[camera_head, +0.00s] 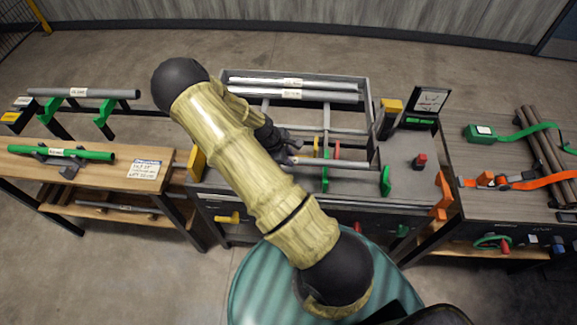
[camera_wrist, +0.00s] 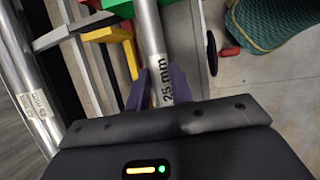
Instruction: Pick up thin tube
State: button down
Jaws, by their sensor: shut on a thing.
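The thin tube is a grey metal tube with a white label reading "25 mm". In the wrist view the tube (camera_wrist: 150,38) runs between the two dark purple fingers of my gripper (camera_wrist: 160,84), which are shut on it near the label. In the head view the tube (camera_head: 345,164) lies level across the front of the middle bench's frame, near green and yellow supports. My gripper (camera_head: 287,153) is partly hidden behind my arm there. I cannot tell whether the tube still touches its supports.
Labelled grey tubes (camera_head: 320,96) lie along the back of the frame. A red button (camera_head: 420,160) stands at right. Brown tubes and orange and green straps lie on the right bench.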

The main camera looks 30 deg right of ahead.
jog(key=shift+r, duration=1.1)
